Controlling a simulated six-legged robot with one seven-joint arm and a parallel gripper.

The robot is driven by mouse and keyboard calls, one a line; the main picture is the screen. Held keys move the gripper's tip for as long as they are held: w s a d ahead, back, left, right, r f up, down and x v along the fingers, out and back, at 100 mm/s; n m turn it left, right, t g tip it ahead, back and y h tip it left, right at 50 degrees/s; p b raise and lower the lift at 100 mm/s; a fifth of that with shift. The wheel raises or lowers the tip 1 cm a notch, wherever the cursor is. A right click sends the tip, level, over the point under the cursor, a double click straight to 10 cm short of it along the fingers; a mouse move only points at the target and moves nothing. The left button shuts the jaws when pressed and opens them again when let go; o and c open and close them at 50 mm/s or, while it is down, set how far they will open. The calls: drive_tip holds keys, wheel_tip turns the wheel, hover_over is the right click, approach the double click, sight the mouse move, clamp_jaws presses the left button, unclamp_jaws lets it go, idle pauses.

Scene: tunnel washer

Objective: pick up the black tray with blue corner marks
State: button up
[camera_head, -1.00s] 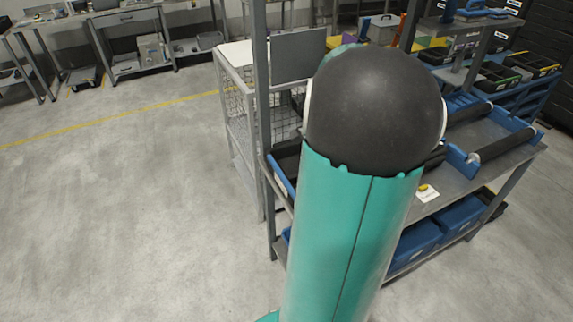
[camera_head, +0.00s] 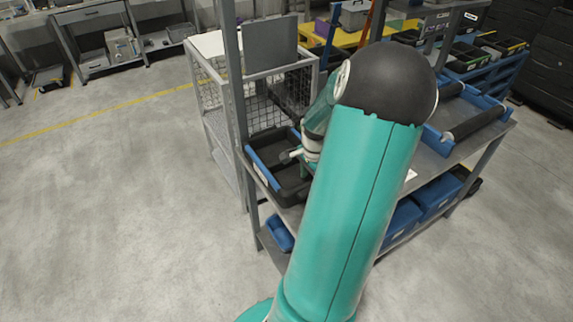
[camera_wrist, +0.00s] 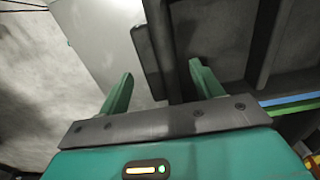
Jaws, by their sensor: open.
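A black tray (camera_head: 290,190) with a blue strip along its left edge (camera_head: 266,172) lies on the left end of the grey workbench in the head view. My forearm hides its right part. My gripper (camera_head: 291,155) shows small over the tray's far part; whether it touches the tray cannot be told. In the wrist view my gripper (camera_wrist: 161,82) has its two green fingers wide apart, with nothing held between them. A dark upright edge and dark panels lie beyond the fingers there; I cannot tell which belong to the tray.
A grey post (camera_head: 231,95) rises close to the tray's left. A wire mesh cage (camera_head: 272,108) stands behind it. A blue roller frame (camera_head: 437,143) lies on the bench at right, with blue bins (camera_head: 436,192) below. The floor (camera_head: 110,200) at left is clear.

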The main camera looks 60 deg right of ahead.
wheel_tip(320, 180, down, 3)
drive_tip(key=shift+r, duration=0.2)
drive_tip(key=c, duration=1.3)
drive_tip(key=shift+o, duration=0.2)
drive_tip(key=shift+r, duration=0.1)
